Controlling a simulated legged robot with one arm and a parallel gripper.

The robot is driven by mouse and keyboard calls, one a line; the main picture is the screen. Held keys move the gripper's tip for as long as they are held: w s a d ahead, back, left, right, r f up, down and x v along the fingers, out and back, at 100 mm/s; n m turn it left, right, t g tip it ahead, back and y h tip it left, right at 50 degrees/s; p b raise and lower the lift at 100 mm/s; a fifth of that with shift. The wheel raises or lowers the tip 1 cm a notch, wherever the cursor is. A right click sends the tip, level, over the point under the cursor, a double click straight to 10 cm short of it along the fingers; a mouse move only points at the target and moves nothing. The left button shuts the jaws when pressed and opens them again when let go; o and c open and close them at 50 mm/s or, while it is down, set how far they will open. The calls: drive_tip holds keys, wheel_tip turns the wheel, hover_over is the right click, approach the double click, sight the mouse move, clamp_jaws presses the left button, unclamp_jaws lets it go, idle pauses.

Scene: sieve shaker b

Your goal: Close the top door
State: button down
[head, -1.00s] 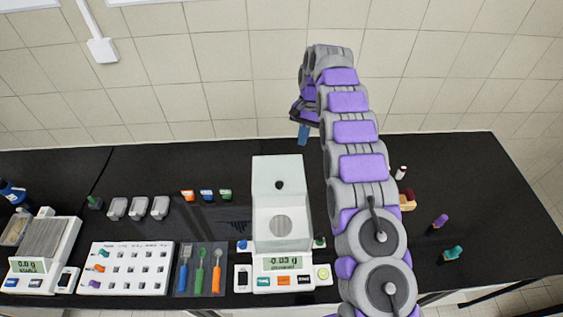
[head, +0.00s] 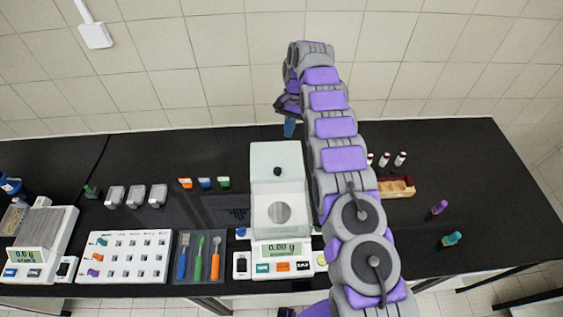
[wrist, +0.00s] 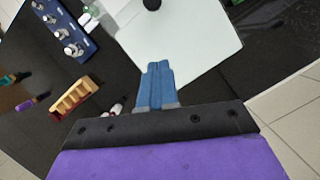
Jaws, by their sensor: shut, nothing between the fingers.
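The balance (head: 281,247) stands on the black bench at centre, with a lit display and a glass draft chamber. Its top door (head: 277,161) is a pale panel with a dark round knob (head: 277,171), standing raised at the back of the chamber, above the round weighing pan (head: 279,213). In the wrist view the door (wrist: 190,45) is a large pale panel just beyond the fingertips, with the knob at the top edge. My gripper (head: 290,128) is behind and above the door, blue fingers pointing down. In the wrist view my gripper (wrist: 157,72) is shut and empty; contact with the door cannot be told.
A wooden vial rack (head: 398,188) and several vials stand right of my arm. A white sample tray (head: 125,257), spatulas (head: 199,257) and a second balance (head: 42,244) lie left. The tiled wall is behind the bench.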

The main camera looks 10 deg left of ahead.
sight(282, 167)
drive_tip(key=b+x, duration=0.3)
drive_tip(key=x, duration=0.4)
drive_tip(key=shift+s+f, duration=0.15)
drive_tip(key=shift+f, duration=0.2)
drive_tip(key=shift+s+a+f, duration=0.1)
drive_tip(key=shift+s+a, duration=0.15)
drive_tip(key=shift+s, duration=0.75)
drive_tip(key=shift+s+a+f+p, duration=0.1)
drive_tip(key=shift+s+f+p, duration=0.05)
drive_tip(key=shift+s, duration=0.3)
drive_tip(key=shift+s+a+f+p, duration=0.1)
drive_tip(key=shift+s+f+p, duration=0.05)
drive_tip(key=shift+s, duration=0.25)
drive_tip(key=shift+s, duration=0.1)
drive_tip(key=s+d+b, duration=0.1)
drive_tip(key=s+d, duration=0.3)
drive_tip(key=s, duration=1.2)
drive_tip(key=shift+s+d+b, duration=0.15)
drive_tip(key=shift+d+b, duration=0.05)
drive_tip(key=shift+b, duration=0.15)
drive_tip(key=shift+f, duration=0.1)
